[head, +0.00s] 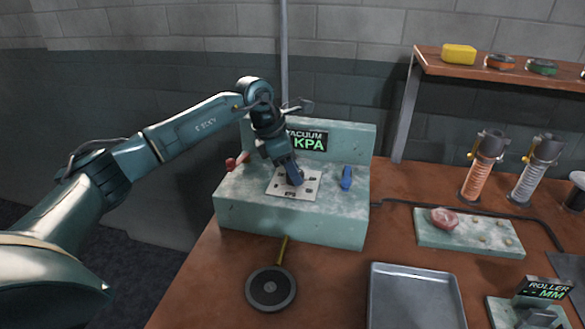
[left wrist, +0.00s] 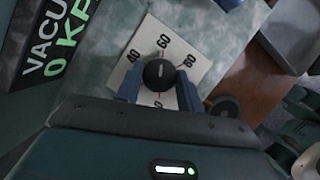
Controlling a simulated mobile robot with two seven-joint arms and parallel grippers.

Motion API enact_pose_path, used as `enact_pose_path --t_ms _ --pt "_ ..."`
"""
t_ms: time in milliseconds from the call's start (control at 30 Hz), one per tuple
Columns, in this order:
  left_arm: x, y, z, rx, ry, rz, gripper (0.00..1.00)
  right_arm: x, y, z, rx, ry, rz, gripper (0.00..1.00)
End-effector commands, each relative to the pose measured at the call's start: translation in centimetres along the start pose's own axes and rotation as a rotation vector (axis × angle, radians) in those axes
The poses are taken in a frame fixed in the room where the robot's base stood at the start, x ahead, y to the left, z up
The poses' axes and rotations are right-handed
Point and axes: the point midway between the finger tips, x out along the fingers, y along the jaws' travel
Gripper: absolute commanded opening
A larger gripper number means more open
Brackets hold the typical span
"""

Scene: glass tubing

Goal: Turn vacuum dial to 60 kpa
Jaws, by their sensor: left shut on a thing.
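The vacuum unit (head: 290,228) is a worn pale-green box with a raised back panel on the bench. Its display (head: 306,139) reads KPA in green; in the left wrist view the display (left wrist: 50,50) reads 0 KPA. A white dial plate (head: 308,188) with printed numbers lies on its top; the plate (left wrist: 150,40) also shows in the left wrist view. The black dial knob (left wrist: 160,75) has a small pale mark, its exact pointing unclear. My left gripper (head: 294,180) reaches down onto the dial, its blue fingers (left wrist: 160,88) closed on either side of the knob. My right gripper is out of view.
A blue lever (head: 346,178) stands right of the dial plate, and a red handle (head: 236,161) left of it. A round dark disc (head: 270,288) and a metal tray (head: 415,300) lie in front. A shelf (head: 500,73) stands at the back right.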

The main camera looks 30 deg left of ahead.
Motion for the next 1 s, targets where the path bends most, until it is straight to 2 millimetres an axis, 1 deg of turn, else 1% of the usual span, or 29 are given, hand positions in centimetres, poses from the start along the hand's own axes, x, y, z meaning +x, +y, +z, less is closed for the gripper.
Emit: enact_pose_path --t_ms 233,267,500,700,800,867,967,1000 --pt "-0.1 0.1 0.0 0.0 -0.001 0.003 0.14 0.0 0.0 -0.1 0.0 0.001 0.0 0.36" --pt "-0.1 0.1 0.0 -0.001 -0.001 0.003 0.4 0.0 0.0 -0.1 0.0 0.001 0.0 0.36" --pt "-0.1 0.1 0.0 -0.001 -0.001 0.002 0.59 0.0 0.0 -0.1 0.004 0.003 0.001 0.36" --pt "0.0 0.0 0.0 -0.001 0.0 0.002 0.59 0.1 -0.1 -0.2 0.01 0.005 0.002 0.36" --pt "-0.4 0.1 0.0 -0.001 -0.001 0.002 0.59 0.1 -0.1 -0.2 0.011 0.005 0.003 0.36" --pt "-0.9 0.1 0.0 -0.002 -0.002 0.003 0.59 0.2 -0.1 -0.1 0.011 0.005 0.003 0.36" --pt "-2.5 0.1 0.0 -0.002 -0.003 0.006 0.59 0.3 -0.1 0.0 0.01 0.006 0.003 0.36" --pt "-3.3 0.1 0.0 -0.002 -0.003 0.006 0.59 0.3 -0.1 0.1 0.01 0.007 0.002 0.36"
